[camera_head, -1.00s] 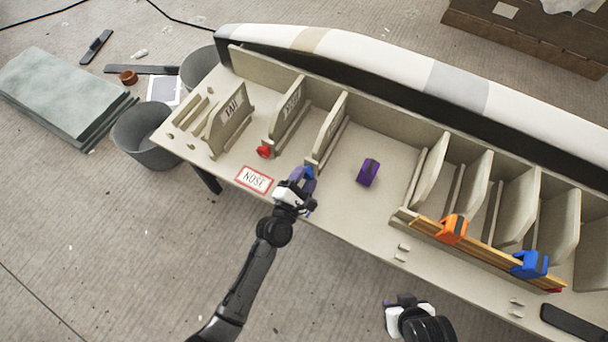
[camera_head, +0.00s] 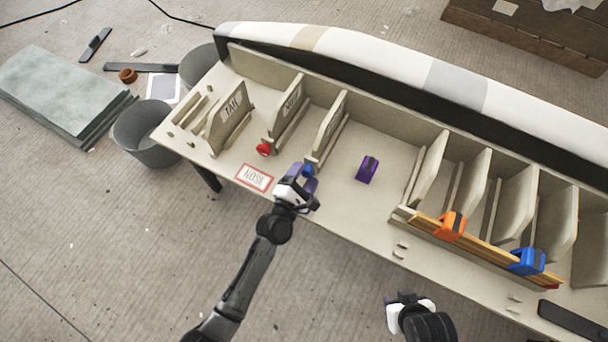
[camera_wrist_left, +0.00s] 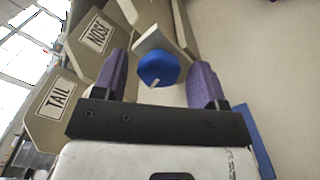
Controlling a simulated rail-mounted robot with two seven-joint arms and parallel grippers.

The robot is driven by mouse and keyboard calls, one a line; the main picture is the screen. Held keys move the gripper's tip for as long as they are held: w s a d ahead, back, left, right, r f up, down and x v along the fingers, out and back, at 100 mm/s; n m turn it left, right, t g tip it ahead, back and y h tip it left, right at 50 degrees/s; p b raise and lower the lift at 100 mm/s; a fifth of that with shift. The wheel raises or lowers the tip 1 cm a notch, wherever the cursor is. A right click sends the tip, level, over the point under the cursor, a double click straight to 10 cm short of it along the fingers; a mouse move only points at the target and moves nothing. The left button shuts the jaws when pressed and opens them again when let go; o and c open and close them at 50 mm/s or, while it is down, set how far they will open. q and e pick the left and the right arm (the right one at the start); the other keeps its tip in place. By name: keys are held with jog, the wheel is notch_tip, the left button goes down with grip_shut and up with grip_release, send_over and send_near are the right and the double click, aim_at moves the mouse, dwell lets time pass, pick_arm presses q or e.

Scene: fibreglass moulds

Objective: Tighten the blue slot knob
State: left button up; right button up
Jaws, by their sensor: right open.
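The blue slot knob (camera_wrist_left: 158,70) shows in the left wrist view as a round blue head with a small light mark at its lower edge. It sits at the near end of a divider slot. In the head view the knob (camera_head: 309,169) is a small blue patch, partly hidden by my left gripper (camera_head: 298,180). The left gripper's two purple fingers (camera_wrist_left: 162,88) are apart, one to each side of the knob, with visible gaps between. My right gripper (camera_head: 405,299) is open and empty in front of the table's near edge.
A red knob (camera_head: 263,149) sits at the slot to the left. A purple block-like item (camera_head: 367,169) lies on the bare table (camera_head: 385,205). Orange (camera_head: 451,225) and blue (camera_head: 527,261) clamps grip a wooden strip at right.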

pick_arm(q)
jog(key=shift+o, duration=0.2)
jog(key=shift+s+a, duration=0.25)
jog(key=shift+s, duration=0.2)
jog(key=p+v, duration=0.4)
jog(key=v, duration=0.9)
jog(key=shift+w, duration=0.1)
